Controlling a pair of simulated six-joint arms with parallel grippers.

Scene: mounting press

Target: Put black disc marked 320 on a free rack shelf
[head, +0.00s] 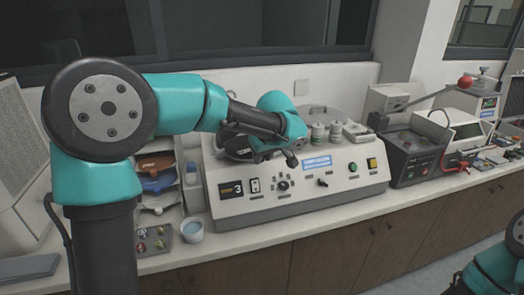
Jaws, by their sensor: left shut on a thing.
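My left gripper (258,150) is above the left part of the grey polishing machine (305,185), shut on a dark disc-shaped thing (236,146). I take it for the black disc, but no 320 mark is readable. My own wrist hides part of it. The rack (172,202) stands left of the machine. An orange disc (155,161) and a blue disc (157,182) are on its shelves. Its lower part looks pale, and I cannot tell clearly which shelf is empty. My arm covers the rack's left side. My right gripper is out of view.
A small cup (191,231) and a tray of small coloured pieces (153,242) are in front of the rack. White bottles (318,137) stand on the machine. A dark device (412,150) is to its right. A strip of counter before the machine is clear.

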